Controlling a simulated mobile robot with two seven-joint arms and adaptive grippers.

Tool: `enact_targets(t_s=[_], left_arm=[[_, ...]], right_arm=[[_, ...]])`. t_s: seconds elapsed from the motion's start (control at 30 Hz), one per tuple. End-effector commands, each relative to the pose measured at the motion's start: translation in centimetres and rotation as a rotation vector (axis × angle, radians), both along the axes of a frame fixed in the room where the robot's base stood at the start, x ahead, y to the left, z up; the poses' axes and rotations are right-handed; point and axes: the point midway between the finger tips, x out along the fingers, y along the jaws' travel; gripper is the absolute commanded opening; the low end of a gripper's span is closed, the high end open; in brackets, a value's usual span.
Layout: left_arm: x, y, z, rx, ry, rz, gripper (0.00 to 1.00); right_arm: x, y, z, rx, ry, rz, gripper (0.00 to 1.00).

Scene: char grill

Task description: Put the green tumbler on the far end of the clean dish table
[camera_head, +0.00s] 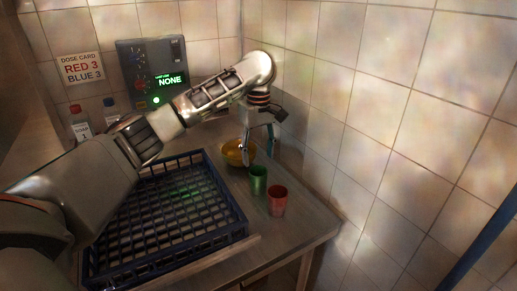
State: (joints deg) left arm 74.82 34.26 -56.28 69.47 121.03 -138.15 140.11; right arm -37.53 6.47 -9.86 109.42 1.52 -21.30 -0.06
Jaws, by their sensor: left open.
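The green tumbler (258,180) stands upright on the steel dish table (289,237), to the right of the blue rack. A red tumbler (277,200) stands close to it, on the near right side. My left gripper (257,148) hangs from the arm above and behind the green tumbler, over the table. Its fingers are open and look empty, near a yellow bowl (233,153). I cannot tell whether a finger touches the bowl. My right gripper is out of view.
A blue slatted rack (240,216) takes up much of the table. A control box (152,72) showing NONE and a dose card (82,68) are on the back wall. Bottles with red (79,122) and blue (110,110) caps stand at the back left. A tiled wall bounds the right.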

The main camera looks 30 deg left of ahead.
Motion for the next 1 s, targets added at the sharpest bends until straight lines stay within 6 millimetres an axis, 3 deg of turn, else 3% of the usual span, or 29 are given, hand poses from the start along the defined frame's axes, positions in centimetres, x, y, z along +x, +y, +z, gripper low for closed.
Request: enact_targets(t_s=[0.23, 0.83, 1.0], left_arm=[[0.0, 0.0, 1.9, 0.000, 0.000, 0.001, 0.51], [0.2, -0.3, 2.2, -0.015, -0.008, 0.002, 0.51], [2.0, -2.9, 5.6, -0.169, -0.094, 0.017, 0.51]], right_arm=[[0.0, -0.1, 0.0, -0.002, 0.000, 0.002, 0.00], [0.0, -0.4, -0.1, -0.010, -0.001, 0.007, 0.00], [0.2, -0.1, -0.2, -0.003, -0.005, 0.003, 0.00]])
